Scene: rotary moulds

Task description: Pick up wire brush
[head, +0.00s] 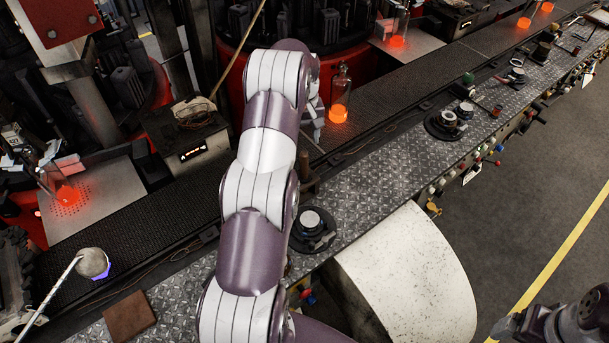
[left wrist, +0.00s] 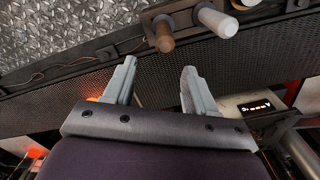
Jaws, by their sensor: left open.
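My left gripper (head: 314,118) is mostly hidden behind my own arm in the head view, above the conveyor. In the left wrist view its two grey fingers (left wrist: 158,70) stand wide apart with nothing between them. Just beyond the fingertips, apart from them, a brown rounded handle (left wrist: 163,36) and a paler handle (left wrist: 216,20) stick out from a dark holder. A brown upright handle (head: 307,172) also shows beside my arm in the head view. No bristles are visible, so I cannot tell which handle is the wire brush's. Dark parts at the lower right, seemingly my right gripper (head: 545,325), are cut off.
The diamond-plate bench (head: 385,165) carries round black fixtures (head: 448,122). A white curved cover (head: 410,275) bulges in front. A brown block (head: 129,315) lies at the lower left.

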